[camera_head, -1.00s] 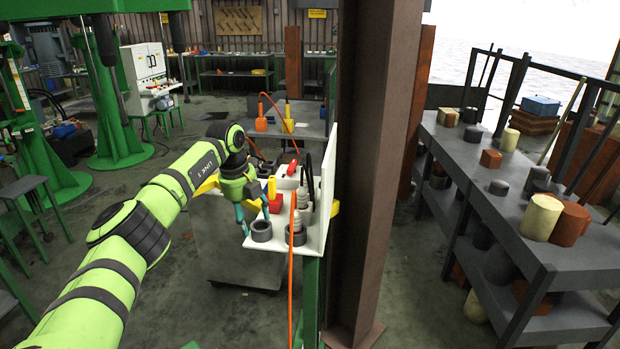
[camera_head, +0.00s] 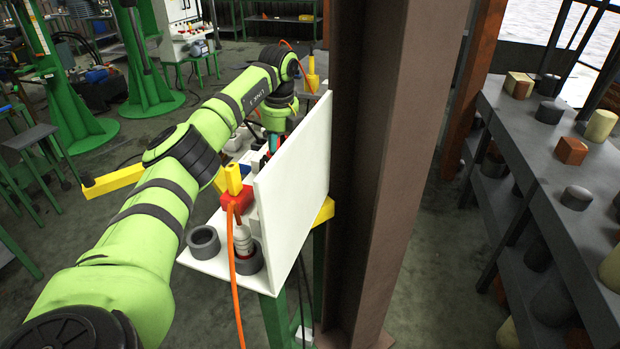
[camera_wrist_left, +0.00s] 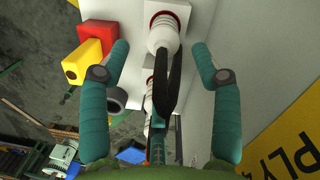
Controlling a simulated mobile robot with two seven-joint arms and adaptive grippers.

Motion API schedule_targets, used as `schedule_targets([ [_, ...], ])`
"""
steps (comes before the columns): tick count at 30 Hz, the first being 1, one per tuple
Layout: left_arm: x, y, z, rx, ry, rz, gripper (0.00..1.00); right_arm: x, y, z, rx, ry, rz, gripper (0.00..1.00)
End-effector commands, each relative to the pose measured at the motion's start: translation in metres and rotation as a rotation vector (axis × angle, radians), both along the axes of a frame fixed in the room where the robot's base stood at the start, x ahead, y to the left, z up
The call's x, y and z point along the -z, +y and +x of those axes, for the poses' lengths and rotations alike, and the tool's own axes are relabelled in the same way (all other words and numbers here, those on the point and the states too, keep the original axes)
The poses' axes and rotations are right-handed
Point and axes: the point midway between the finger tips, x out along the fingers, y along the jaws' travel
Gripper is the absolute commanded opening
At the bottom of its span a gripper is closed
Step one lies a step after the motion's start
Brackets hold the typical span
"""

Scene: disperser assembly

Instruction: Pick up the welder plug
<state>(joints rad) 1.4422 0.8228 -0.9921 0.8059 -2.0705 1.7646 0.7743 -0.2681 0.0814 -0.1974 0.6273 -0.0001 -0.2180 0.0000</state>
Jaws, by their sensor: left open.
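In the left wrist view, a white ribbed plug (camera_wrist_left: 163,32) with a red ring sits in a white socket block, with a black cable looping from it. I take it as the welder plug, though no label shows. My left gripper (camera_wrist_left: 160,50) is open, its two teal fingers on either side of the plug and cable with gaps on both sides. In the head view the left gripper (camera_head: 273,142) is behind the white upright panel (camera_head: 300,170), partly hidden. My right gripper is not in view.
A red block (camera_head: 237,198) with a yellow top and orange cable stands on the white shelf. Near it are a grey ring (camera_head: 203,243) and another white ribbed piece (camera_head: 243,240). A brown steel column (camera_head: 390,180) stands close on the right.

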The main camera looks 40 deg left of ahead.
Motion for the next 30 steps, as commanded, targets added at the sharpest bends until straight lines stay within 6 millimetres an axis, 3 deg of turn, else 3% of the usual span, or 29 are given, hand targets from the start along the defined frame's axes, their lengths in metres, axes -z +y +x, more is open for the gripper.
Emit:
schedule_targets([
  [1, 0.014, 0.001, 0.0, -0.002, -0.002, -0.001, 0.64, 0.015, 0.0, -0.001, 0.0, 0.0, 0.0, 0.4],
  [4, 0.021, 0.001, 0.0, -0.002, -0.002, -0.001, 0.64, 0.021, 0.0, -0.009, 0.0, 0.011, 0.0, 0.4],
  [12, 0.041, 0.001, 0.003, -0.001, 0.002, -0.002, 0.64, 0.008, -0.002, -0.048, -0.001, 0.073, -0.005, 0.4],
  [17, 0.061, 0.001, 0.01, -0.001, 0.003, -0.004, 0.64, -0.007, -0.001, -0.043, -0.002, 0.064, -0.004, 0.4],
  [21, 0.082, 0.003, 0.012, -0.001, 0.001, -0.002, 0.64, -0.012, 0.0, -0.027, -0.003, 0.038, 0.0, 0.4],
  [30, 0.09, 0.004, 0.013, -0.001, -0.002, -0.001, 0.64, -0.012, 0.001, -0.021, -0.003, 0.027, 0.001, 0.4],
])
